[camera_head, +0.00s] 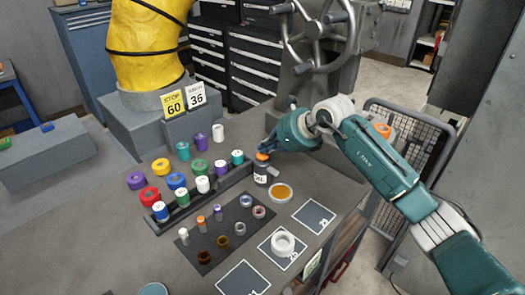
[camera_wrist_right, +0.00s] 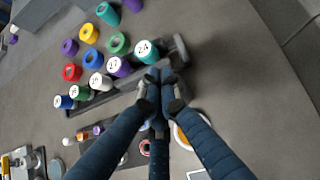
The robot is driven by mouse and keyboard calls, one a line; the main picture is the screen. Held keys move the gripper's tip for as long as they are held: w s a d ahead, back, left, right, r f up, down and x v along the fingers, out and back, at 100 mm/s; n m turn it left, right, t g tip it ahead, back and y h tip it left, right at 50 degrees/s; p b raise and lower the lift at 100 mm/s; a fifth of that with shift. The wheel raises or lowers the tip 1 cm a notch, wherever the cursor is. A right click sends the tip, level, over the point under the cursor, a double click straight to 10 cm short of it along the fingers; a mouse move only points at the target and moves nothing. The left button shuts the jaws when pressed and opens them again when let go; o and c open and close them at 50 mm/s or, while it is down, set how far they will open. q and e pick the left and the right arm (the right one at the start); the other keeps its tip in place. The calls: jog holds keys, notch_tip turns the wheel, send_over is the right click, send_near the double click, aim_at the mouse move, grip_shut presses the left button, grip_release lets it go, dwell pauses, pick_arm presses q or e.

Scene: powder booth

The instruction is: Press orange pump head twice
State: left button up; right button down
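The orange pump head (camera_head: 262,157) sits on top of a dark bottle (camera_head: 260,174) with a white label, at the right end of the black rack in the head view. My right gripper (camera_head: 268,147) is just above and right of the pump head, its fingertips very close to it; I cannot tell whether they touch. In the right wrist view the fingers of my right gripper (camera_wrist_right: 165,82) are drawn together, with nothing visible between them. They hide the bottle and pump head there. My left gripper is not in view.
A black rack (camera_head: 222,187) holds several numbered caps left of the bottle. A dish of orange contents (camera_head: 281,193) stands close on its right. A dark mat (camera_head: 229,236) with small vials and rings lies in front. Loose colored rings stand behind the rack.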

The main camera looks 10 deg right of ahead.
aim_at(266, 155)
jog(key=shift+s+f, duration=0.1)
jog(key=shift+r+p, duration=0.8)
jog(key=shift+r, duration=0.6)
notch_tip(266, 155, up, 5)
jog(key=p, duration=0.2)
jog(key=shift+p, duration=0.3)
